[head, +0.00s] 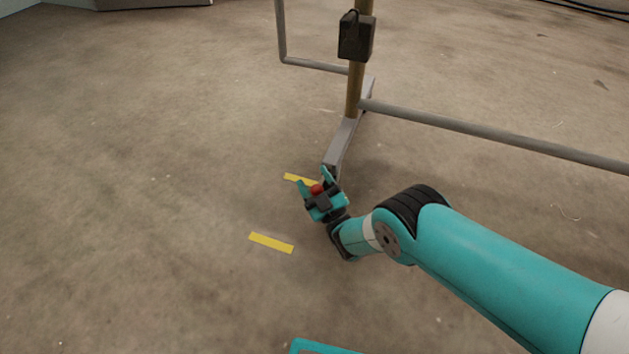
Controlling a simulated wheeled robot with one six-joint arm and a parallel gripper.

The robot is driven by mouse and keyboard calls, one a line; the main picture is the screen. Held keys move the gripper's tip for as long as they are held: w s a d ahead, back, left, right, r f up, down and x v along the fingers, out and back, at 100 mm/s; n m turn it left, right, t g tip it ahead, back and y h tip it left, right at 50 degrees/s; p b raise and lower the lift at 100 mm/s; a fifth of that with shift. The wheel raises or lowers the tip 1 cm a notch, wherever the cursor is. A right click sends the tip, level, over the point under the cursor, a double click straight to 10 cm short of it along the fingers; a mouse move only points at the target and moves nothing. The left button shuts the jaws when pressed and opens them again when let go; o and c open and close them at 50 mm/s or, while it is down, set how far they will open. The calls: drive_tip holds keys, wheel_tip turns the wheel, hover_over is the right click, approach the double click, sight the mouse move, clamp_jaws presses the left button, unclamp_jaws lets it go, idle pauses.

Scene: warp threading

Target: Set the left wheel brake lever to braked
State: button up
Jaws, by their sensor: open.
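A red knob (317,189), likely the end of the brake lever, shows between the two fingers of my gripper (314,178). The teal fingers are apart, one on each side of the knob; I cannot tell whether they touch it. The rest of the lever and the wheel are hidden behind my gripper, so the lever's position cannot be told. My gripper is low over the floor, at the near end of the grey foot (344,141) of the frame.
A brown upright post (355,90) with a black box (357,38) rises from the foot. A long grey bar (490,134) runs right from it, and a bent grey tube (281,35) stands left. Yellow floor strips (271,242) lie nearby. The floor at left is clear.

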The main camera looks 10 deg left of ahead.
wheel_tip(320, 180, up, 17)
drive_tip(key=p, duration=0.9)
drive_tip(key=shift+w+d, duration=0.15)
drive_tip(key=shift+w, duration=0.05)
